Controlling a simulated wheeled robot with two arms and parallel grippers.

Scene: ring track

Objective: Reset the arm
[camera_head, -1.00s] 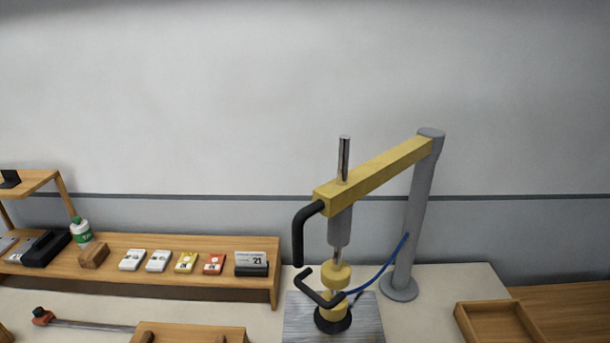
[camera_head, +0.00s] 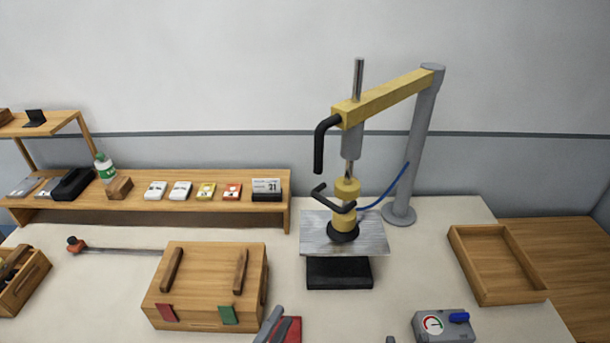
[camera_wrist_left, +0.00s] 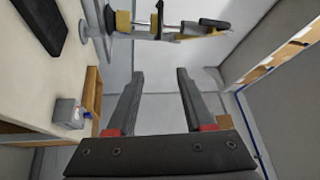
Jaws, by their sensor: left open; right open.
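A yellow horizontal arm (camera_head: 390,98) with a black bent handle (camera_head: 320,145) reaches left from a grey post (camera_head: 418,150). Its grey cylinder and rod stand above yellow rounded parts (camera_head: 345,190) on a metal plate (camera_head: 375,238). A second black handle (camera_head: 332,200) sticks out there. In the left wrist view, my left gripper (camera_wrist_left: 159,74) is open with nothing between its fingers, and the yellow arm (camera_wrist_left: 145,25) is beyond them. My left gripper (camera_head: 277,318) also shows at the bottom of the head view. Only a small tip of my right gripper (camera_head: 390,339) shows at the bottom edge.
A wooden box (camera_head: 208,270) with two dark handles is on the table. A wooden tray (camera_head: 465,270) and a grey gauge box (camera_head: 418,322) are at the right. A low shelf (camera_head: 215,185) holds cards, a bottle and a calendar. A clamp (camera_head: 120,250) lies at the left.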

